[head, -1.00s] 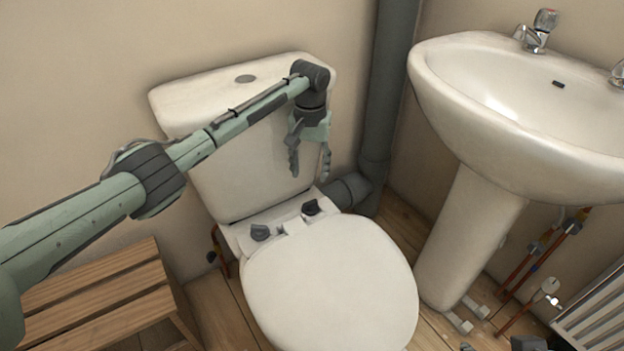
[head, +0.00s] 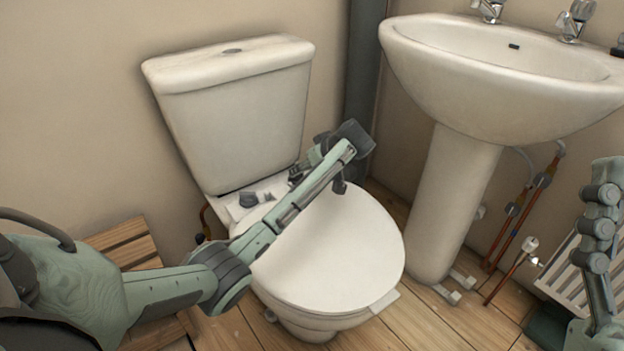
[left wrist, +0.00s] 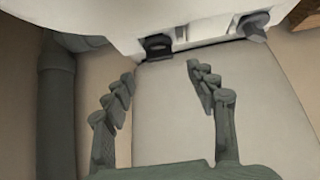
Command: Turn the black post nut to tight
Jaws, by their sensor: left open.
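The white toilet (head: 325,260) has its lid down, with two post nuts at the hinge strip behind it. In the left wrist view the black post nut (left wrist: 158,47) sits at the strip, just beyond and between my fingertips. A grey post nut (left wrist: 253,27) stands farther right there; it shows in the head view as a dark knob (head: 249,200). My left gripper (left wrist: 160,68) is open, with nothing between its fingers. In the head view it is over the back right of the lid, largely hidden by its wrist. My right gripper (head: 598,230) is partly in view at the right edge, its opening unclear.
The cistern (head: 240,115) rises behind the hinge. A thick grey pipe (head: 362,75) stands right of it, also at the left of the wrist view (left wrist: 57,110). A pedestal sink (head: 455,190), copper pipes (head: 515,235) and a radiator (head: 570,265) are at the right. A slatted wooden stool (head: 125,245) is left.

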